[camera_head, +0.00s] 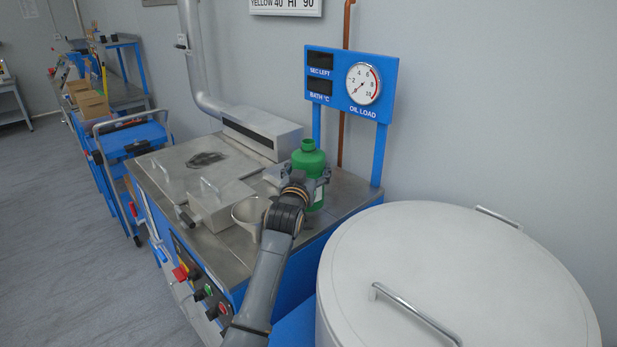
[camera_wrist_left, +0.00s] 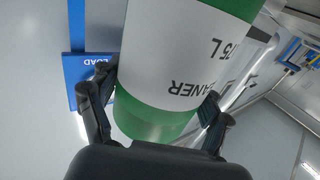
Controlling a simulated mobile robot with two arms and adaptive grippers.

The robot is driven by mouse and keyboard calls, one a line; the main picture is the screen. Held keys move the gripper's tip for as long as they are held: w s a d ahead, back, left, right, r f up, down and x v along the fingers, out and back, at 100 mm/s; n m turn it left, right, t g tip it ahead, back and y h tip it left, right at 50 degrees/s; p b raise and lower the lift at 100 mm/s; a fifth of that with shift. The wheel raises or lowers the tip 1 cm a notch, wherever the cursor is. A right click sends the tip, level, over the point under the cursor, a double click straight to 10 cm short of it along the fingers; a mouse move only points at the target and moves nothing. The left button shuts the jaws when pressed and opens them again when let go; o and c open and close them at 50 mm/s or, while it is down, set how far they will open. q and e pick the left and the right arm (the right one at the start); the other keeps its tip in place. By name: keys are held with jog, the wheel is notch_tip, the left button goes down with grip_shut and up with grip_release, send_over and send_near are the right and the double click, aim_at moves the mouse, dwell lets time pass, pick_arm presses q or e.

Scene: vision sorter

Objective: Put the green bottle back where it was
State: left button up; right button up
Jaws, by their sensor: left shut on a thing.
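The green bottle (camera_head: 309,158) is upright at the back right of the steel bench top, near the foot of the blue gauge panel. My left gripper (camera_head: 305,178) is shut around its body from the front. In the left wrist view the bottle (camera_wrist_left: 185,75) fills the middle, with its white label and green end between the two fingers of the left gripper (camera_wrist_left: 155,112). The fingers and wrist hide part of its lower side in the head view. I cannot tell whether its base touches the bench top. My right gripper is not in view.
A metal cup-like vessel (camera_head: 250,212) stands beside my wrist on the bench top (camera_head: 340,190). A lidded steel box (camera_head: 220,203) is left of it. The gauge panel (camera_head: 350,83) rises behind the bottle. A large round lidded drum (camera_head: 450,270) fills the right foreground.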

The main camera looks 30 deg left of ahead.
pick_arm(q)
notch_tip(320, 180, down, 2)
jog(key=shift+f, duration=0.15)
jog(key=shift+s+f, duration=0.1)
jog(key=shift+f, duration=0.1)
jog(key=o, duration=1.8)
jog(key=shift+f, duration=0.1)
jog(key=shift+s, duration=0.1)
jog(key=v, duration=1.1)
jog(key=shift+s+d+b, duration=0.2)
jog(key=shift+s+b, duration=0.15)
jog(key=shift+s, duration=0.1)
